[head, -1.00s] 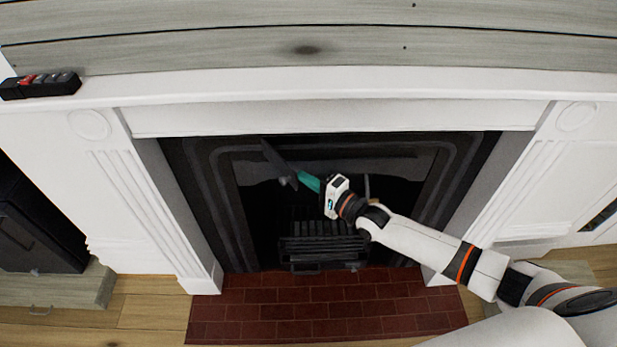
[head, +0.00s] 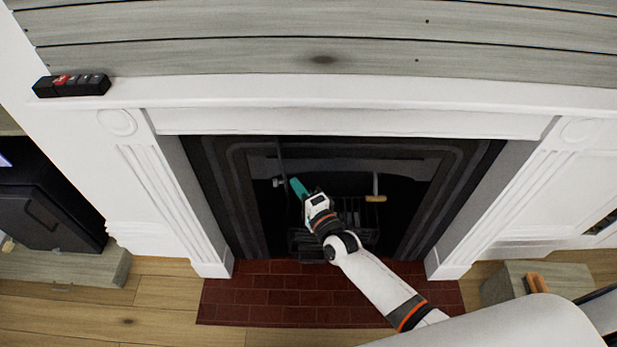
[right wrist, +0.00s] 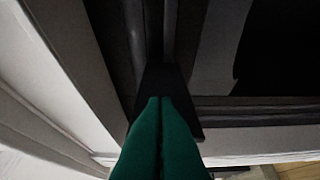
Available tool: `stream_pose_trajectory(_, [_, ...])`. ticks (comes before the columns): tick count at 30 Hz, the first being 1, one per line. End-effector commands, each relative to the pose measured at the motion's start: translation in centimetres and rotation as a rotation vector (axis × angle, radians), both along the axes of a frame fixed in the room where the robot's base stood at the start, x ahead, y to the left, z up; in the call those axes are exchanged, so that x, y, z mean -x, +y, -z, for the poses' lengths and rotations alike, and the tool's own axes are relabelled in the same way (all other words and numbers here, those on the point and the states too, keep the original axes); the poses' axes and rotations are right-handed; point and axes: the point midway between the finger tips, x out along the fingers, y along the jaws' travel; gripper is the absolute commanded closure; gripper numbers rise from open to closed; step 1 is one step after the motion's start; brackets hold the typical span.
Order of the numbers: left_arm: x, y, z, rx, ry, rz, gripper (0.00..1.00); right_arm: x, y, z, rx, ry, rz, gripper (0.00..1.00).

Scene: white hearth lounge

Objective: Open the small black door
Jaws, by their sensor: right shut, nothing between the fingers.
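The small black door (head: 282,160) appears as a thin dark panel seen nearly edge-on at the mouth of the fireplace, with a small grey knob (head: 278,183) low on it. It seems to stand out from the dark frame, but how far it is open is hard to tell. My right gripper (head: 296,184) is shut and empty, its teal fingers just right of the panel. In the right wrist view the fingertips (right wrist: 160,98) point at a dark upright edge; contact is unclear. My left gripper is not in view.
The black fireplace frame (head: 222,190) surrounds a dark grate (head: 305,240); a brass-coloured handle (head: 376,192) hangs at its right. A white mantel (head: 350,93) runs above, red bricks (head: 290,300) lie below. A black cabinet (head: 45,205) stands at the left.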

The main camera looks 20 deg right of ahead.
Motion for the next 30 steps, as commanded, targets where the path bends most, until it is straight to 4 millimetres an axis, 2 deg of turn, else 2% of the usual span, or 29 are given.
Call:
stream_pose_trajectory(6, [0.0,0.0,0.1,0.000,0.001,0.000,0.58,0.1,2.8,0.1,-0.004,0.000,-0.002,1.00])
stream_pose_trajectory(13, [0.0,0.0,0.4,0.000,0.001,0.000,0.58,-0.2,4.8,0.1,-0.003,-0.001,-0.002,1.00])
stream_pose_trajectory(21, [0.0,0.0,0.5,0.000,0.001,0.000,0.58,-0.4,5.8,0.1,-0.001,-0.001,-0.002,1.00])
stream_pose_trajectory(30, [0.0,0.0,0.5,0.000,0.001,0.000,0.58,-0.4,5.9,0.1,-0.001,-0.001,-0.002,1.00])
